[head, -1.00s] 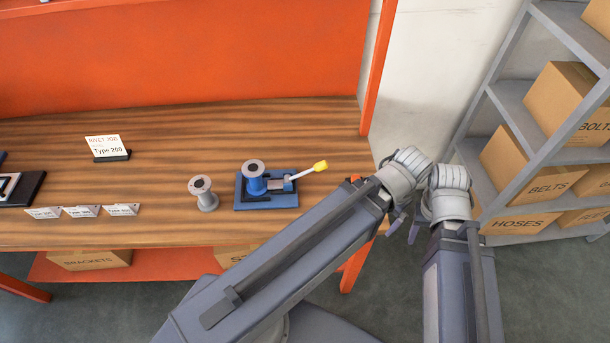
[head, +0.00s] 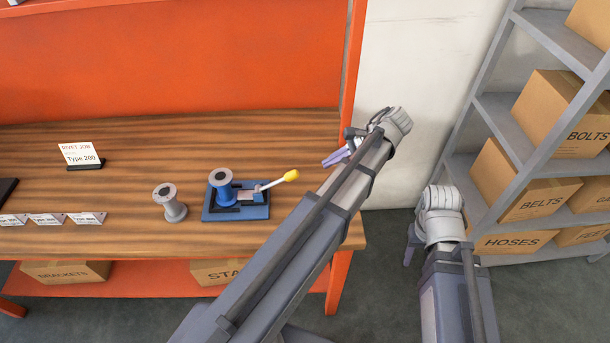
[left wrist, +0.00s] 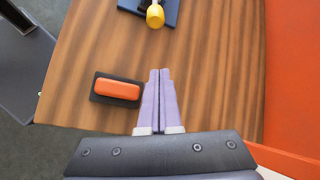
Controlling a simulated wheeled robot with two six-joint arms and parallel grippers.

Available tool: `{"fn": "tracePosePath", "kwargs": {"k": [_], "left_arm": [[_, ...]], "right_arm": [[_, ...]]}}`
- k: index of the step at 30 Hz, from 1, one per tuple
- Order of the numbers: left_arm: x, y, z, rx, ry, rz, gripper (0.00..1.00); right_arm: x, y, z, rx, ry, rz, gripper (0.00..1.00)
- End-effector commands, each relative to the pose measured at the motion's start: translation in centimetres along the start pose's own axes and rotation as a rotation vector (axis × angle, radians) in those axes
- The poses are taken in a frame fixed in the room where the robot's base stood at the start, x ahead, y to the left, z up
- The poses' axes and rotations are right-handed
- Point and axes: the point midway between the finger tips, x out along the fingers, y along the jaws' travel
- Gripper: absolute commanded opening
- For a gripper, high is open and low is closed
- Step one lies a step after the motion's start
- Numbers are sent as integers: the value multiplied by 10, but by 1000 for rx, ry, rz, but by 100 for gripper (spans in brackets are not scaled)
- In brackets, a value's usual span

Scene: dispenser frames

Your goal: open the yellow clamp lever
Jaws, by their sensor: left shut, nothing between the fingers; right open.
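The yellow clamp lever (head: 291,175) sticks out to the right, slanting up, from a blue clamp base (head: 262,212) on the wooden bench. A blue spool (head: 222,188) stands on that base. The yellow knob also shows at the top of the left wrist view (left wrist: 155,16). My left gripper (head: 332,160) is to the right of the knob, apart from it. Its fingers (left wrist: 160,72) are shut together with nothing between them and point towards the knob. My right gripper (head: 411,244) is open off the bench's right end, partly hidden by its wrist.
A grey spool (head: 170,202) stands left of the clamp. An orange block on a dark plate (left wrist: 117,90) lies on the bench near my left fingers. A job card (head: 80,154) and several small labels are further left. Shelves with boxes (head: 540,190) stand at right.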

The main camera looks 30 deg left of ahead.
Motion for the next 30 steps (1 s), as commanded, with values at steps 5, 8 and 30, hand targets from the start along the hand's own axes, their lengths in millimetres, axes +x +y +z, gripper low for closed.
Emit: {"fn": "tracePosePath", "kwargs": {"k": [5,8,30], "left_arm": [[1,1,0,-1,2,1,0],[7,2,-1,-1,2,1,0],[93,0,15,-2,4,1,0]], "right_arm": [[1,0,0,0,0,0,50],[6,-1,0,0,0,0,50],[60,-6,-4,0,0,0,50]]}}
